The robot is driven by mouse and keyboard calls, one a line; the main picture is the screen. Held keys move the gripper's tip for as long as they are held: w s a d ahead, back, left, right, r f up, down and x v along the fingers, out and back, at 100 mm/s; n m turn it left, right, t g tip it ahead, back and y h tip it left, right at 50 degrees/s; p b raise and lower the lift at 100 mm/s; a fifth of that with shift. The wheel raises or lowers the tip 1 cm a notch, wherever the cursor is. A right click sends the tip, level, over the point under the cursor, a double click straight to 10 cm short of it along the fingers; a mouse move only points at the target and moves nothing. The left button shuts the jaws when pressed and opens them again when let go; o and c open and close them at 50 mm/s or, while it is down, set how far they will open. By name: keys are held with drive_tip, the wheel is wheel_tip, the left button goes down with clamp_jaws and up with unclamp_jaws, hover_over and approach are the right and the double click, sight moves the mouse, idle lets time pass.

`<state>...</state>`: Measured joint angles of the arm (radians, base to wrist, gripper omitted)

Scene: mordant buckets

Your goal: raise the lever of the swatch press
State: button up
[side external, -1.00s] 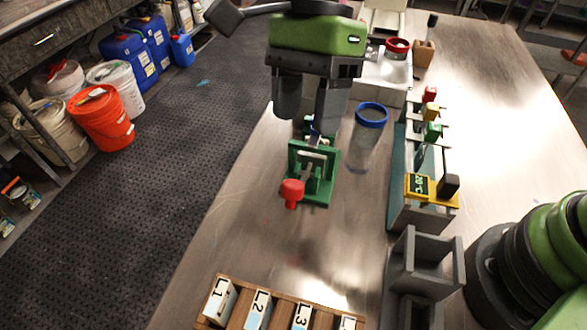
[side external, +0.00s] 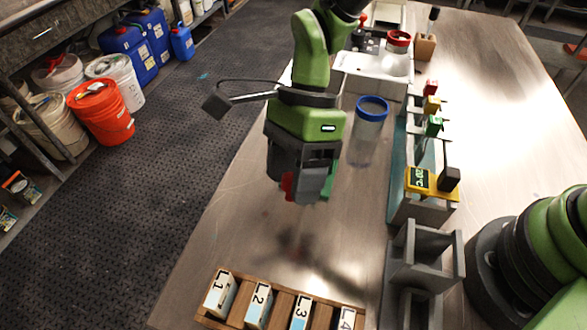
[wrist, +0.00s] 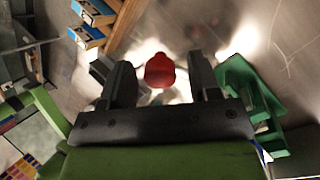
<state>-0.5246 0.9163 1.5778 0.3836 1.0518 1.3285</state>
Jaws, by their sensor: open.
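The swatch press (wrist: 245,88) is a small green frame on the steel table, with a lever ending in a red knob (wrist: 160,70). In the side view my gripper hides most of the press; a sliver of its green (side external: 329,182) and part of the red knob (side external: 287,186) show. My gripper (side external: 302,190) points down at the knob. In the wrist view its two dark fingers are apart, with the knob between them and a gap visible on both sides. The lever's arm is hidden, so I cannot tell its exact angle.
A wooden rack (side external: 237,325) with numbered blocks lies at the near edge. A blue-rimmed clear jar (side external: 370,112) stands behind the press. To the right are a teal-and-grey fixture with a yellow display (side external: 419,180) and a grey open stand (side external: 428,270). The table left of the press is clear.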

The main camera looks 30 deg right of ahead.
clamp_jaws()
drive_tip(key=shift+w+d+r, duration=0.2)
drive_tip(key=shift+r, duration=0.1)
unclamp_jaws()
drive_tip(key=v, duration=1)
